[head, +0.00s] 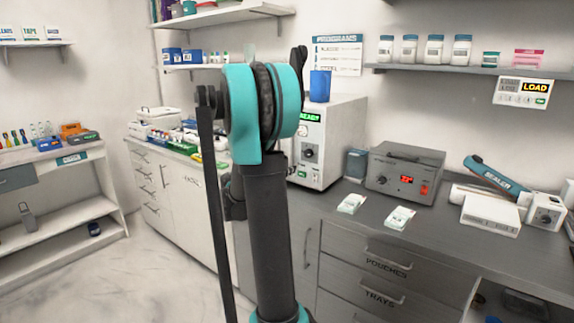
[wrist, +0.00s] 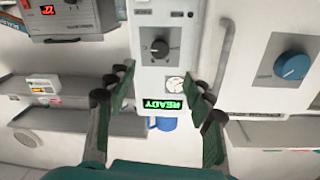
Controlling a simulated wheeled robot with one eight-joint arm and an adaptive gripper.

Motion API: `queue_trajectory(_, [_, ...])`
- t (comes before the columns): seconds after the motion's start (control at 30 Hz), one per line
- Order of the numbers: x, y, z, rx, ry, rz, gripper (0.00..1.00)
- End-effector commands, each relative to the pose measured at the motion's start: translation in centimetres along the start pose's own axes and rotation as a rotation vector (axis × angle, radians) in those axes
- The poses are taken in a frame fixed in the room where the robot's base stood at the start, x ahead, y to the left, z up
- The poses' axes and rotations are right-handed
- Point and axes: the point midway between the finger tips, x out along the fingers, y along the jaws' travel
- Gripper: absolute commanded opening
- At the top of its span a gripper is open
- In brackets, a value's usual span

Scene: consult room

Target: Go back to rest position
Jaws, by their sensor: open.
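My gripper (wrist: 161,76) is open and empty in the wrist view, its two dark fingers apart with nothing between them. The white machine with a green READY display (wrist: 164,103) lies beyond the fingers and appears upside down there. In the head view my arm is raised in the middle, its teal joint in front of the left part of that white machine (head: 345,140). My gripper cannot be made out clearly in the head view, as my arm hides that area.
A grey device with a red display (head: 404,172), two pouch stacks (head: 350,204) (head: 399,218) and a teal-handled sealer (head: 497,173) stand on the right counter. A blue cup (head: 319,86) tops the white machine. Shelves (head: 470,69) (head: 215,17) line the walls. Floor (head: 150,270) at left is clear.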

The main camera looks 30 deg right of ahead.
Motion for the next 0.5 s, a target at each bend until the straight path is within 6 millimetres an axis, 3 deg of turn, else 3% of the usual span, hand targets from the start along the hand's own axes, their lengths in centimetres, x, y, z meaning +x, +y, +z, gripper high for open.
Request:
queue_trajectory(0.37, [-0.2,0.2,0.2,-0.008,-0.014,0.002,0.52])
queue_trajectory(0.5, [-2.1,2.0,2.0,-0.087,-0.122,0.010,0.52])
